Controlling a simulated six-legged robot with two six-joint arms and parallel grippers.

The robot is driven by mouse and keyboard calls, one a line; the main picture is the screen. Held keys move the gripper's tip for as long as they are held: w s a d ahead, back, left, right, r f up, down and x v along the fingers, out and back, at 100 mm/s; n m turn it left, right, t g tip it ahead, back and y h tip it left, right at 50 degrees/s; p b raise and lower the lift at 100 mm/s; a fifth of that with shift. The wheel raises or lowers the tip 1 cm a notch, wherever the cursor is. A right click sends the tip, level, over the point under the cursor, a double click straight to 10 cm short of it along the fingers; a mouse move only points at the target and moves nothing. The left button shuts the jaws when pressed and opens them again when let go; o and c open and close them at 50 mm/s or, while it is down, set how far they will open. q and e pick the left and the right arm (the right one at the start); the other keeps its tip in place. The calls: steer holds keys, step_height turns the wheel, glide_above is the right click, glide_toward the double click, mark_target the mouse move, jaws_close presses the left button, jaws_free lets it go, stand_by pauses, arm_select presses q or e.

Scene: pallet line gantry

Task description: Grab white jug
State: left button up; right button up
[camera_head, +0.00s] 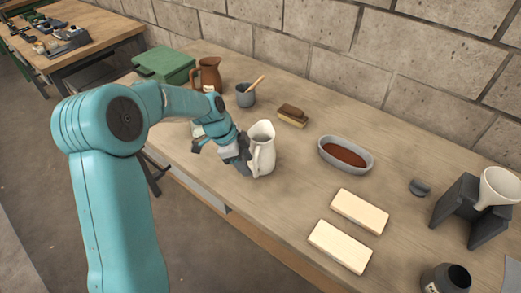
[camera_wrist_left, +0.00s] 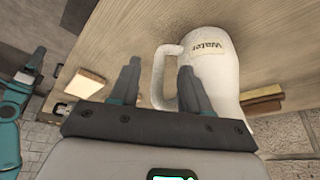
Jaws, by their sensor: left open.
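The white jug (camera_head: 263,146) stands upright on the wooden table, left of the middle. My left gripper (camera_head: 241,158) is open at the jug's left side in the head view. Its dark fingers (camera_wrist_left: 160,72) lie either side of the handle in the wrist view; I cannot tell whether they touch it. A teal arm part of mine with a dark end shows at the wrist view's left edge; its jaw state is unclear.
Behind the jug stand a brown jug (camera_head: 207,75), a grey mug (camera_head: 245,96) and a green box (camera_head: 164,64). A brush (camera_head: 292,116), an oval dish (camera_head: 345,155) and two pale blocks (camera_head: 359,211) lie rightward. A funnel (camera_head: 498,187) sits on a dark stand (camera_head: 466,208).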

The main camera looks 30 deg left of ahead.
arm_select(q)
steer(key=x, duration=0.2)
steer(key=p+x, duration=0.1)
steer(key=x, duration=0.1)
steer(key=shift+w+d, duration=0.15)
steer(key=shift+w, duration=0.1)
steer(key=shift+f, duration=0.15)
steer(key=shift+s, duration=0.2)
steer(key=shift+w, duration=0.15)
jaws_close()
